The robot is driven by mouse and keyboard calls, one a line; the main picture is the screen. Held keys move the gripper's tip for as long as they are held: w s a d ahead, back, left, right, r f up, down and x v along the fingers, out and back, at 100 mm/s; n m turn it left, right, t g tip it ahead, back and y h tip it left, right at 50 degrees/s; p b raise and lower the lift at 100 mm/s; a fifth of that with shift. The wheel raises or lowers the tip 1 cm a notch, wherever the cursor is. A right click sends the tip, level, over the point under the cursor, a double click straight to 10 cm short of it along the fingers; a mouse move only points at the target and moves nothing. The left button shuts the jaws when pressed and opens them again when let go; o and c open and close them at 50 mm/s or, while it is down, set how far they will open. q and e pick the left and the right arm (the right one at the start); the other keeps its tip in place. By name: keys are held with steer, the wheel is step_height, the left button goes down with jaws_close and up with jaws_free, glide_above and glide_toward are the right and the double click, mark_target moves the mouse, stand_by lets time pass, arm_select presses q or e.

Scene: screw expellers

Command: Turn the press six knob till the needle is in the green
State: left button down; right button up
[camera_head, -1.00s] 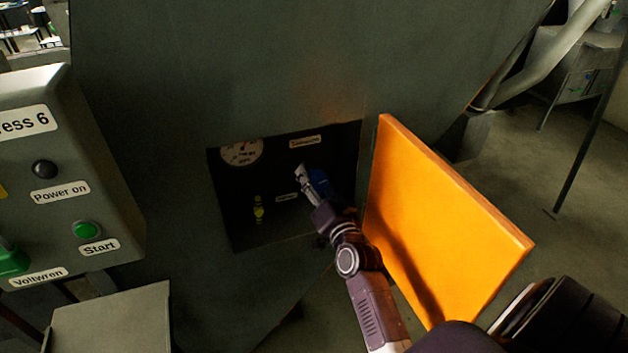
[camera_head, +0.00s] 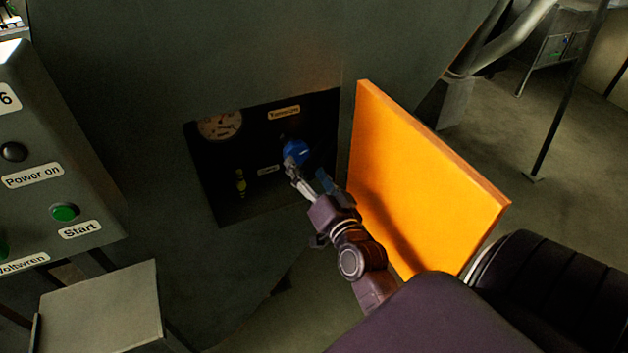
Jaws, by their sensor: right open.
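The blue knob (camera_head: 297,151) sits inside the dark recess in the machine's wall, below a small label. A round white gauge (camera_head: 220,124) is at the recess's upper left, partly cut off by the top edge; its needle and any green band are too small to read. My right gripper (camera_head: 304,174) is open, with its fingers just below the knob; I cannot tell whether they touch it. My left gripper is not in view.
An orange door (camera_head: 425,185) stands open right of the recess, close beside my right arm. A yellow fitting (camera_head: 241,183) is at the recess's lower left. The grey control box (camera_head: 75,150) with its green start button (camera_head: 64,212) stands at left.

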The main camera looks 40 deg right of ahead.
steer(key=shift+v, duration=2)
steer(key=shift+w, duration=0.1)
